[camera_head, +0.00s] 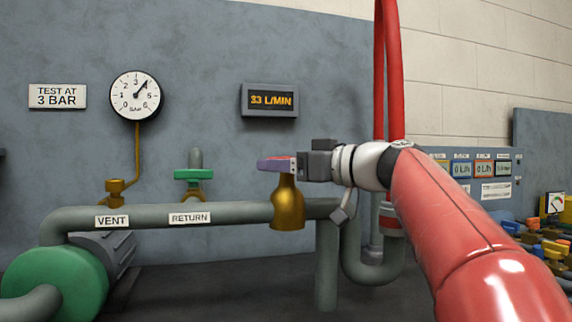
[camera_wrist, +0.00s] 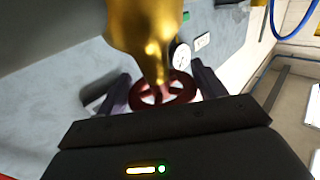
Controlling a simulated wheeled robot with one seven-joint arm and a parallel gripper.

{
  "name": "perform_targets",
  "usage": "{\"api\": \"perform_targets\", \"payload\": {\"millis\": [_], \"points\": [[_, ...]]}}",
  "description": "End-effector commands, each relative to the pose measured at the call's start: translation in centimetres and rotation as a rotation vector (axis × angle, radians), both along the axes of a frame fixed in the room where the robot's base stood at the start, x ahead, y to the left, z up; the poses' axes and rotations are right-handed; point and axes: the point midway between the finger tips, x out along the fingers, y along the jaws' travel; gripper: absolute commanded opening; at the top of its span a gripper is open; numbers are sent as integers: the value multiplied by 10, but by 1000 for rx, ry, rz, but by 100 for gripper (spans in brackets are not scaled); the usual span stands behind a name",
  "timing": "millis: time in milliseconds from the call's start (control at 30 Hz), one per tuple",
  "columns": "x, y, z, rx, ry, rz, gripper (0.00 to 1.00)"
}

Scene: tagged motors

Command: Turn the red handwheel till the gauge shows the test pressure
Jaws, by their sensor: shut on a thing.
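The red handwheel (camera_wrist: 164,89) sits on the end of a brass valve (camera_head: 288,208) on the grey pipe. In the wrist view it shows as a dark red spoked rim below the brass body (camera_wrist: 145,35). My gripper (camera_head: 276,163) is shut on the handwheel from the right, with one finger on each side of the rim in the wrist view (camera_wrist: 162,88). In the head view the fingers hide most of the wheel. The round pressure gauge (camera_head: 136,95) has a needle pointing up and right, near 4 bar. A sign (camera_head: 58,96) reads TEST AT 3 BAR.
A display (camera_head: 270,100) reads 33 L/MIN. The VENT label (camera_head: 112,221) is further left. A green pump (camera_head: 60,285) stands front left. Red vertical pipes (camera_head: 389,70) rise behind my arm.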

Motion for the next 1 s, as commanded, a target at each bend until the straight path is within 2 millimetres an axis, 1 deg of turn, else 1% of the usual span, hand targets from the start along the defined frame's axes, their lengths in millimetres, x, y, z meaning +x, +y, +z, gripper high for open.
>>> {"api": "perform_targets", "payload": {"millis": [200,533,700,967,1000], "points": [[3,-1,4,-5,5,110,46],[1,0,3,-1,1,338,46],[0,0,1,1,-2,383,46],[-1,1,1,1,-2,385,46],[-1,1,1,1,-2,385,72]]}}
